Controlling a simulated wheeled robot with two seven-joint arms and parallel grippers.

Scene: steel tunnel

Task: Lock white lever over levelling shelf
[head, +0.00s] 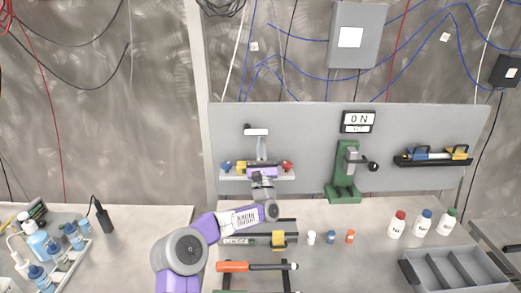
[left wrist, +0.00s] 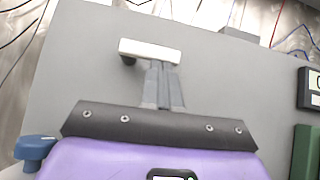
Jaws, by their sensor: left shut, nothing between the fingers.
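The white lever (head: 257,131) is a short horizontal bar on the grey back panel, above the levelling shelf (head: 232,175). The shelf is a narrow white ledge with a blue knob (head: 226,166) at its left end and a red knob at its right end. My left gripper (head: 262,140) reaches up in front of the shelf, fingers shut and empty, tips just below the lever. In the left wrist view the white lever (left wrist: 150,50) lies just beyond the closed fingertips (left wrist: 161,66); I cannot tell whether they touch. My wrist hides the shelf's middle. My right gripper is not in view.
A green press (head: 344,175) stands right of the shelf under an ON sign (head: 357,121). A black rack (head: 433,158) hangs farther right. Tools, small bottles and a grey divided tray (head: 455,270) occupy the bench. The panel around the lever is clear.

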